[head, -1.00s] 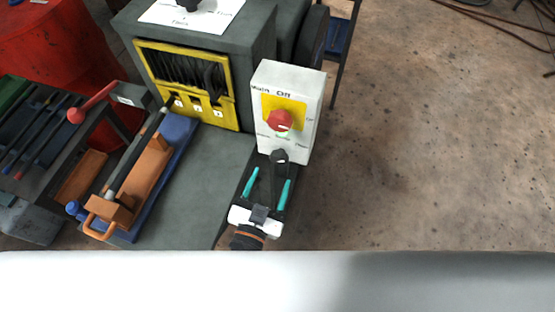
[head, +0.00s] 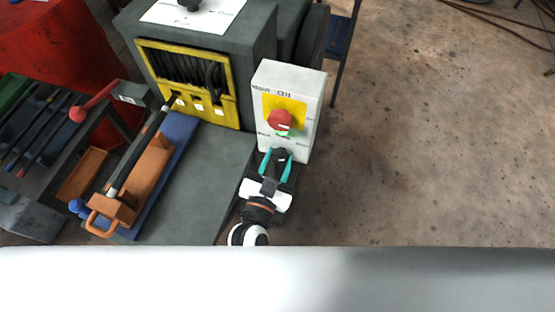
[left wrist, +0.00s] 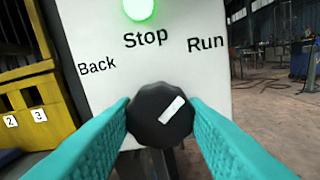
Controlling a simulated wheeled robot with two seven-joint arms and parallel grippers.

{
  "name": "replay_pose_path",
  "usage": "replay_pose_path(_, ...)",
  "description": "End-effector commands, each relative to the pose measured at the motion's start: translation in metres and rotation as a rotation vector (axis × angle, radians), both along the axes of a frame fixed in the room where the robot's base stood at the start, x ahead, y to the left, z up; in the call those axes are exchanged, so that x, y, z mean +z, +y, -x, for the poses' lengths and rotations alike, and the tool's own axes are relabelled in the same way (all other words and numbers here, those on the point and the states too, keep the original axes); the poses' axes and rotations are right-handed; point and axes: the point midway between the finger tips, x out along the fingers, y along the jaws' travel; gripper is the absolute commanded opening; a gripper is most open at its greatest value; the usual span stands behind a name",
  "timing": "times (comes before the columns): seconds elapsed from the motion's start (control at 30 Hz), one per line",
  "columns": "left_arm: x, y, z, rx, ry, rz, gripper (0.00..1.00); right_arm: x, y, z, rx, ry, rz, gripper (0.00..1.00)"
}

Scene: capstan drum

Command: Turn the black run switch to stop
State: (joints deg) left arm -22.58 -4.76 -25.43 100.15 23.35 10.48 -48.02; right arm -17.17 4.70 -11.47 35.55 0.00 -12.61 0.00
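The black run switch (head: 280,154) is a round knob on the lower front of the white control box (head: 302,92). In the left wrist view the knob (left wrist: 160,118) has a white pointer aimed up and right, towards the word Run. The labels Back, Stop and Run stand in an arc above it. My left gripper (head: 277,160) has its two teal fingers on either side of the knob, and they look pressed against its sides. They also flank it in the left wrist view (left wrist: 160,122). My right gripper is not in view.
A red mushroom button (head: 280,120) on a yellow plate sits above the switch. A lit green lamp (left wrist: 139,8) is above Stop. A yellow-framed slotted panel (head: 190,82) and an orange-handled lever on a blue base (head: 180,130) are to the left. Open floor lies right.

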Motion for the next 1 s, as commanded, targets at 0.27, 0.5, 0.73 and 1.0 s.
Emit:
replay_pose_path(0.27,0.0,0.0,0.0,0.0,0.007,0.023,0.16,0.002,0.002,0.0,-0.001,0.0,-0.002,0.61)
replay_pose_path(0.5,0.002,0.0,0.0,0.0,0.043,0.136,0.16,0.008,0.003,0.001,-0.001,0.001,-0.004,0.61)
replay_pose_path(0.73,0.002,0.0,0.0,-0.002,0.103,0.32,0.16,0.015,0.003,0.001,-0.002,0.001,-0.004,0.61)
replay_pose_path(1.0,0.001,0.0,0.0,-0.001,0.178,0.547,0.16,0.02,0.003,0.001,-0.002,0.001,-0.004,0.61)
